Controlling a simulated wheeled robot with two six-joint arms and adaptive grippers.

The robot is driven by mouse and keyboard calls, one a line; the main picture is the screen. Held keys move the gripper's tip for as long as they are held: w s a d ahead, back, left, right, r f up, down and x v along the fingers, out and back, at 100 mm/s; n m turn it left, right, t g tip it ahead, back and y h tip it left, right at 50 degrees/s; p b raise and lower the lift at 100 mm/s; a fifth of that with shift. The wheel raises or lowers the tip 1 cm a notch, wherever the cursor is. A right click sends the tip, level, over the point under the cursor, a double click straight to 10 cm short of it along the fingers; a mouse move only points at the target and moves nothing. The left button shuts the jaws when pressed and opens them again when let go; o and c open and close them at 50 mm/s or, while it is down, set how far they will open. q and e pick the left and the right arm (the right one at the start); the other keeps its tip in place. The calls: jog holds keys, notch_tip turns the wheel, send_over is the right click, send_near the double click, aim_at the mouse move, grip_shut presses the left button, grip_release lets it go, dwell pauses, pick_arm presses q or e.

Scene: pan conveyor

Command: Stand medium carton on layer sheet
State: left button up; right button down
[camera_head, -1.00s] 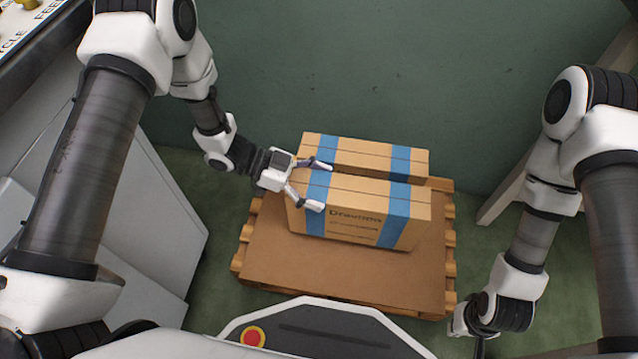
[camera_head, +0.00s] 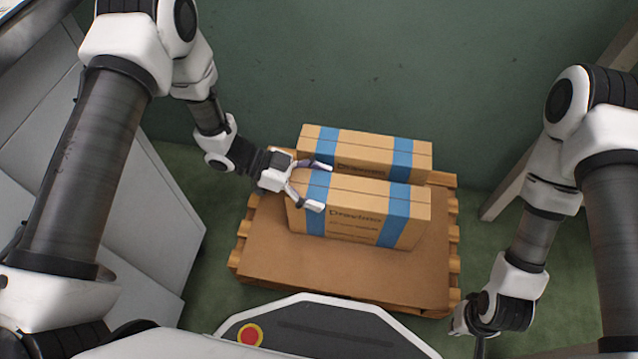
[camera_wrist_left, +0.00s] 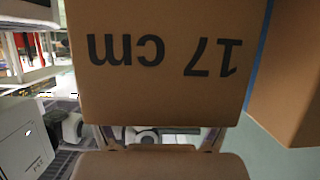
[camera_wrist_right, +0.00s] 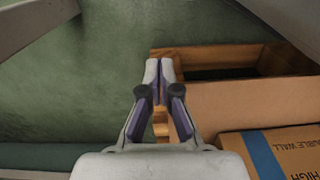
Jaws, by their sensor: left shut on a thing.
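My left gripper (camera_head: 318,187) is shut on the left end of the front brown carton (camera_head: 352,218) with blue bands, one finger along each long side. This carton is upright over the brown layer sheet (camera_head: 330,272) on the pallet; I cannot tell whether its base touches the sheet. In the left wrist view the held carton's end (camera_wrist_left: 165,60) reads "17 cm", upside down. A similar carton (camera_head: 365,150) stands behind it, with a narrow gap between them. My right gripper (camera_wrist_right: 158,70) is shut and empty, off the pallet's right front corner.
The wooden pallet (camera_head: 453,232) rests on a green floor, its back near a green wall (camera_head: 400,70). A white cabinet (camera_head: 165,225) stands to the left. The sheet's front part is bare. A pale slanted post (camera_head: 510,190) stands at the right.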

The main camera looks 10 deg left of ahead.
pick_arm(q)
jog(key=shift+f, duration=0.15)
jog(key=o, duration=1.7)
jog(key=shift+f, duration=0.1)
